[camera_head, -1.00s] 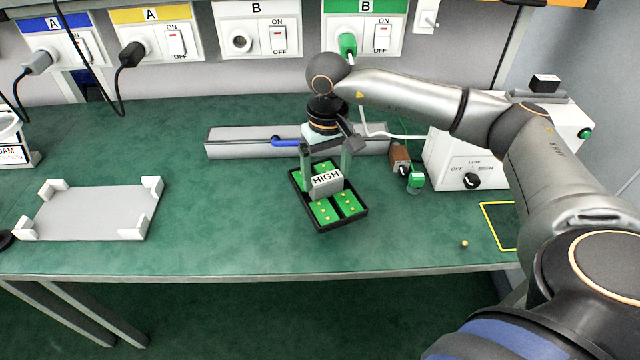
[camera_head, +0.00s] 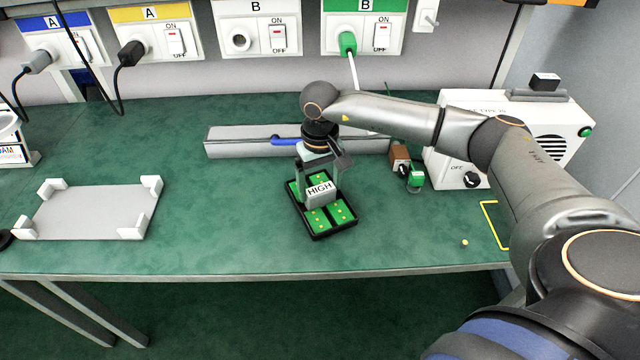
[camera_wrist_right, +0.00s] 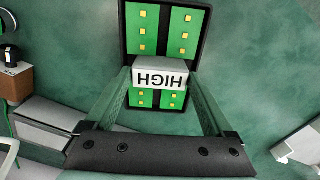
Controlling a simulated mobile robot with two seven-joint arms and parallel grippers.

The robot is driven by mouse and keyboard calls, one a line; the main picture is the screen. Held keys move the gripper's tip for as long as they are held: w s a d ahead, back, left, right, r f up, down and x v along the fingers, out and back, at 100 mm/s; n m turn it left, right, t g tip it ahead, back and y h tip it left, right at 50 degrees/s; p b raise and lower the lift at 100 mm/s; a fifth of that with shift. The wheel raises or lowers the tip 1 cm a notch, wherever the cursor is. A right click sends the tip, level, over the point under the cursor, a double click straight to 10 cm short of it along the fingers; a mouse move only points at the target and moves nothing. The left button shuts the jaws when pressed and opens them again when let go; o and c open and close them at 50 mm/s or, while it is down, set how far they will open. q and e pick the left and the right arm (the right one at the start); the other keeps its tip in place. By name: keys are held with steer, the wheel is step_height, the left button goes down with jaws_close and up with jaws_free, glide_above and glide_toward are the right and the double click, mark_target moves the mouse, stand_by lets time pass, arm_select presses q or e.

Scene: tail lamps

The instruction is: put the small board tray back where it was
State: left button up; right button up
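The small board tray (camera_head: 348,226) is black, holds green boards with yellow dots, and has a grey block marked HIGH (camera_head: 320,190) in its middle. It is at the centre of the green table. My right gripper (camera_head: 318,180) is above it, fingers on both sides of the HIGH block. In the right wrist view the right gripper (camera_wrist_right: 161,78) has the block (camera_wrist_right: 161,75) close between its fingertips. I cannot tell whether the tray touches the table. My left gripper is not in view.
A white plate with corner posts (camera_head: 90,212) lies empty at left. A yellow outline (camera_head: 490,222) is partly hidden by my right arm. Behind are a long grey box (camera_head: 235,142), a brown-and-green part (camera_head: 400,158) and a white machine (camera_head: 455,150). The table between plate and tray is clear.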

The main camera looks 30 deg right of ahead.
mark_target(321, 190)
steer(key=shift+o, duration=0.8)
steer(key=shift+r, duration=0.25)
step_height(321, 190, up, 12)
steer(key=shift+s+f, duration=0.15)
